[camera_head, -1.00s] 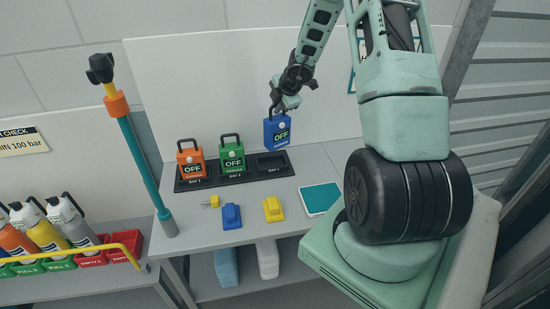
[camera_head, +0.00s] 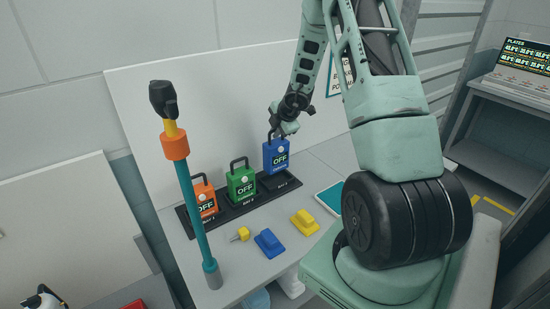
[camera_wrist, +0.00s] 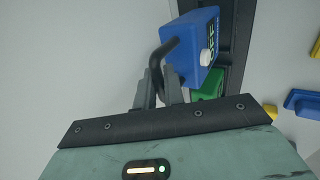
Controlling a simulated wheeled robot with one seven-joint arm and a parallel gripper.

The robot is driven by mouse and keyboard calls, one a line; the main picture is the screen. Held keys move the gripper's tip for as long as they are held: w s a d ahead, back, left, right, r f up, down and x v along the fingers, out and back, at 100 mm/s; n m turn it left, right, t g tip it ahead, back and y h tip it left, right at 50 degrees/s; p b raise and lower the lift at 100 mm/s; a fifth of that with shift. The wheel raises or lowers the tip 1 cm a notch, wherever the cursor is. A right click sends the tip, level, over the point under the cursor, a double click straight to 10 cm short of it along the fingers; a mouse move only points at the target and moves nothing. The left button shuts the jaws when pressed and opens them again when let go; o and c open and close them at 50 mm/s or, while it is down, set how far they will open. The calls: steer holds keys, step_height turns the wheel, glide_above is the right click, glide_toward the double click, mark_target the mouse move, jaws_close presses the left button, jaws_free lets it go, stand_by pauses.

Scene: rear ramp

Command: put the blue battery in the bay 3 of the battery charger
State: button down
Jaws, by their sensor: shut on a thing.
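The blue battery (camera_head: 276,157) hangs upright from its black handle in my gripper (camera_head: 275,131). My gripper is shut on that handle; in the wrist view the fingers (camera_wrist: 159,90) close around it, with the blue battery (camera_wrist: 190,45) beyond. The black battery charger (camera_head: 229,214) lies on the bench along the back panel. The orange battery (camera_head: 204,200) stands in bay 1 and the green battery (camera_head: 241,184) in bay 2. The blue battery is over bay 3 (camera_head: 284,184) at the right end; its bottom appears slightly above the bay, but exact alignment is unclear.
A teal post (camera_head: 196,215) with an orange collar stands at the bench's left. A small yellow piece (camera_head: 240,234), a blue block (camera_head: 269,242), a yellow block (camera_head: 304,222) and a tablet (camera_head: 330,198) lie in front of the charger. The white back panel (camera_head: 190,110) rises close behind.

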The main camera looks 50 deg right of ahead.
mark_target(277, 143)
steer(key=shift+f, duration=2.95)
steer(key=c, duration=1.5)
jaws_free()
steer(key=shift+a, duration=0.1)
steer(key=shift+r, duration=0.2)
steer(key=v, duration=1.1)
steer(key=shift+s+r, duration=0.3)
steer(key=shift+a, duration=0.2)
